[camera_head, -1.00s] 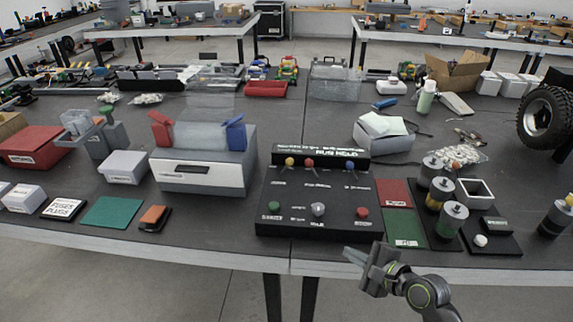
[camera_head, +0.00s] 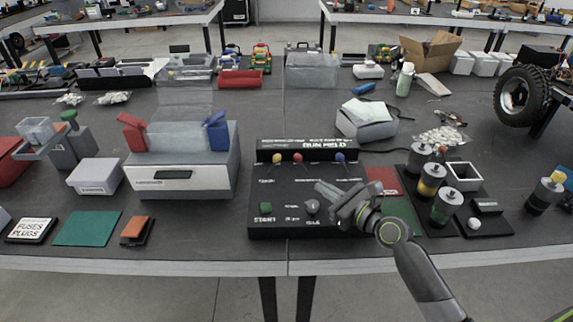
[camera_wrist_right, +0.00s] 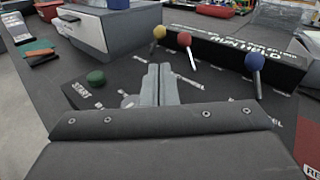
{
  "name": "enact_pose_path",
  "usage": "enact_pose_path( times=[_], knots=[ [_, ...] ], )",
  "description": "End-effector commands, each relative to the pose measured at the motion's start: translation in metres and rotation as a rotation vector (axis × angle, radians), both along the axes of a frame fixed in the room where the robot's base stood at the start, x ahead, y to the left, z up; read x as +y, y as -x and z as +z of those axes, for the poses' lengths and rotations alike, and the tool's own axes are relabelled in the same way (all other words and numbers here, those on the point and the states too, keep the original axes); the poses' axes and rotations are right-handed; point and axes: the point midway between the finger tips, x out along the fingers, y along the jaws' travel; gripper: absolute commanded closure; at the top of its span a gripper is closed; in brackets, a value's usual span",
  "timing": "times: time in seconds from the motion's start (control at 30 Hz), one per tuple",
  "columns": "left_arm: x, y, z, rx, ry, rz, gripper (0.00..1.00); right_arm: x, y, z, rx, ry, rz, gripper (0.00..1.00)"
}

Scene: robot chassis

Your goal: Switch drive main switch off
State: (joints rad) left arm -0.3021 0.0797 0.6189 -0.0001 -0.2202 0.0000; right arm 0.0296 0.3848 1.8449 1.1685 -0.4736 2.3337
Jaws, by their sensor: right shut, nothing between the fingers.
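The black control panel (camera_head: 262,229) lies on the table, with a raised label strip at its back. Below the strip stand three levers with a yellow ball (camera_head: 277,159), a red ball (camera_head: 298,158) and a blue ball (camera_head: 340,157). They also show in the right wrist view: yellow (camera_wrist_right: 159,32), red (camera_wrist_right: 184,39), blue (camera_wrist_right: 254,62). Lever labels are too small to read. A green START button (camera_head: 266,207) and a grey knob (camera_head: 312,206) sit in front. My right gripper (camera_head: 322,188) is shut and empty above the panel, apart from the levers. My left gripper is not seen.
A grey box with a drawer (camera_head: 182,185) stands left of the panel. Red and green mats (camera_head: 383,181) and several cylinders (camera_head: 446,206) on a black tray lie to the right. A paper-topped box (camera_head: 366,126) stands behind right.

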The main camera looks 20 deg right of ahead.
Motion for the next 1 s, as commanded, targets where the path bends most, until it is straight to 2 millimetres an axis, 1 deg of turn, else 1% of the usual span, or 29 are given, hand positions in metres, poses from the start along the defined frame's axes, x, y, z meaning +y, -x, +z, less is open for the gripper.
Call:
enact_pose_path(
  times=[0.13,0.27,0.7,0.83,1.0],
  knots=[
    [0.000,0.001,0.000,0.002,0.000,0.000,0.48,0.001,-0.003,0.000,0.000,0.001,0.000,1.00],
    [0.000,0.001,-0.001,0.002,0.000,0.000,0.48,0.008,-0.016,-0.001,-0.002,-0.001,0.000,1.00],
    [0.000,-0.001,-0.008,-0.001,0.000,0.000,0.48,0.045,-0.095,-0.008,0.000,0.001,0.001,1.00],
    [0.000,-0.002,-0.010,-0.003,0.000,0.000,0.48,0.053,-0.112,-0.009,0.001,0.001,0.001,1.00],
    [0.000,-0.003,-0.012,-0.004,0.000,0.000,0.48,0.058,-0.123,-0.010,0.000,0.003,0.001,1.00]
  ],
)
